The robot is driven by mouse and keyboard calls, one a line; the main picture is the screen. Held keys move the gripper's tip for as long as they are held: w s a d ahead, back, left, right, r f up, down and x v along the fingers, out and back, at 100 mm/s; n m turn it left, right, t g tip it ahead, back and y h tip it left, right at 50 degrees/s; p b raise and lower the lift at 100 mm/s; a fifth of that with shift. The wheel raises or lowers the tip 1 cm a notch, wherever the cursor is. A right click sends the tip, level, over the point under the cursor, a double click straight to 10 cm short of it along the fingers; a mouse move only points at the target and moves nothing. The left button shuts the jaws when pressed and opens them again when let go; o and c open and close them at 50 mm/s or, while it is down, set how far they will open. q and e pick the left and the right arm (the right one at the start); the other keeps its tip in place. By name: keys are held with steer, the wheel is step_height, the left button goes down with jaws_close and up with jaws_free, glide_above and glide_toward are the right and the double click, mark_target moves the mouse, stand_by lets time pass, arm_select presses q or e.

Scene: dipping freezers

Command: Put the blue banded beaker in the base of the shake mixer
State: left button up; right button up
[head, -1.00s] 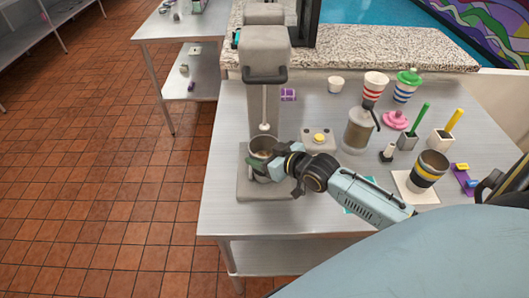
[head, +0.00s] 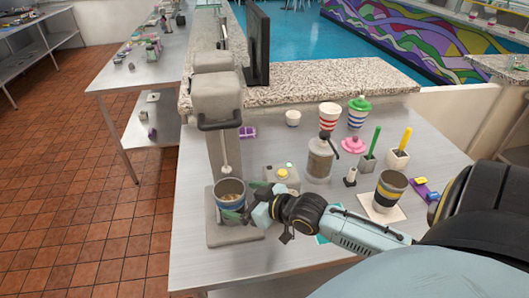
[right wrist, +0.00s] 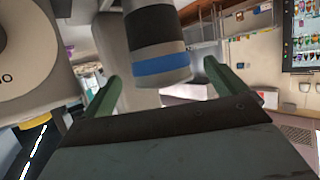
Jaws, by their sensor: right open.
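The shake mixer (head: 216,105) is a tall grey machine at the left end of the steel table, with a thin spindle hanging down. The blue banded beaker (head: 229,190) stands upright on the mixer's base (head: 213,233), below the spindle, with brownish contents. My right gripper (head: 243,207) is beside the beaker's right front, its green fingers open. In the right wrist view the beaker's dark and blue bands (right wrist: 160,65) lie ahead, between the two spread fingers; exact contact is hard to tell. My left gripper is not in view.
A yellow banded beaker (head: 388,190) stands on a white mat at the right. A dispenser bottle (head: 320,158), a yellow-button box (head: 282,178) and striped cups (head: 329,116) stand behind my right arm. The table's front left corner is bare.

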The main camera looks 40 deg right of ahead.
steer(key=v, duration=0.7)
steer(key=shift+s+r, duration=0.15)
steer(key=shift+s, duration=0.2)
steer(key=shift+d, duration=0.1)
